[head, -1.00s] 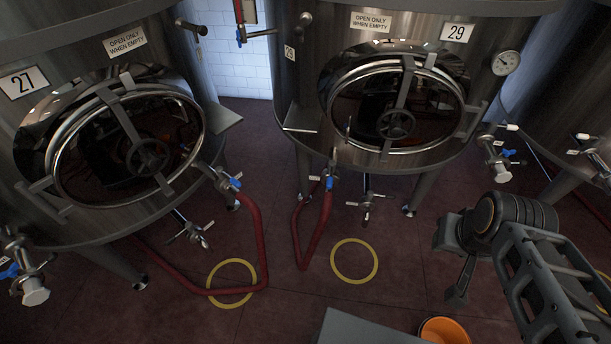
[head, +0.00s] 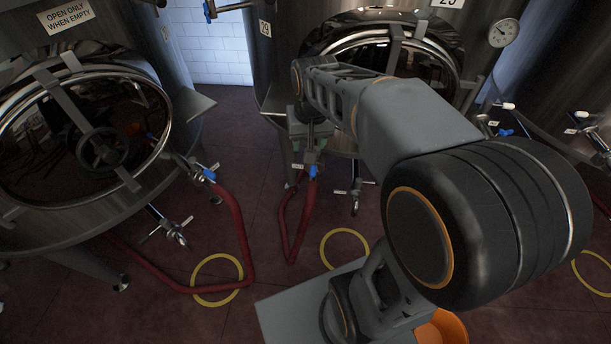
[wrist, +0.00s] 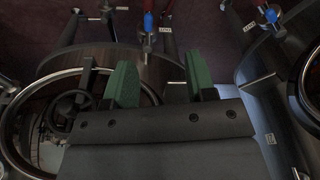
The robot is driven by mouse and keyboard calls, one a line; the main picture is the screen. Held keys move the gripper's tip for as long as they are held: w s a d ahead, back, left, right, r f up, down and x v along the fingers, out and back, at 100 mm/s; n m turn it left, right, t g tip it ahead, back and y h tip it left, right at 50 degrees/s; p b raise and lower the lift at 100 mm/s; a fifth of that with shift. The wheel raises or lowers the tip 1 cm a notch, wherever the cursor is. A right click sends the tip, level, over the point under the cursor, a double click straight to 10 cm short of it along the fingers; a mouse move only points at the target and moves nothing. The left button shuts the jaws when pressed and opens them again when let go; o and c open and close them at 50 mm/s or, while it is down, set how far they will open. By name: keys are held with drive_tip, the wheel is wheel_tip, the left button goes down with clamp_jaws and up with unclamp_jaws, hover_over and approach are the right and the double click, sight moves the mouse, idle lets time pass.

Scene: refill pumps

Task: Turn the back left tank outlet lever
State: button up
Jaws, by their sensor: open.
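Tank 29 (head: 276,70) is the steel tank at the top middle of the head view. Below its round hatch is an outlet valve with a blue lever (head: 313,171) and a red hose; a blue lever (wrist: 150,21) also shows at the top of the wrist view. My gripper (wrist: 161,75) is open and empty, with two green fingers apart. The blue lever lies beyond the fingers, not between them. In the head view my arm crosses the tank and its end sits just above the valve; the fingers are mostly hidden there.
The left tank (head: 75,225) has its own blue lever (head: 209,174) and red hose (head: 240,235). A small tap (head: 355,195) sticks out right of the middle valve. An orange bucket (head: 443,328) stands low at right. Yellow rings mark the floor.

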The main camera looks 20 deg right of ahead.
sight(313, 169)
drive_tip(key=w+d+f+m+g+b, duration=0.25)
drive_tip(key=w+d+f+b, duration=0.4)
drive_tip(key=w+f, duration=0.55)
drive_tip(key=shift+m, duration=0.35)
drive_tip(key=f, duration=0.4)
drive_tip(key=f+b, duration=0.1)
drive_tip(key=f, duration=0.8)
drive_tip(key=shift+s+d+f+b, duration=0.15)
drive_tip(key=shift+d+f+b, duration=0.1)
drive_tip(key=shift+f+b, duration=0.15)
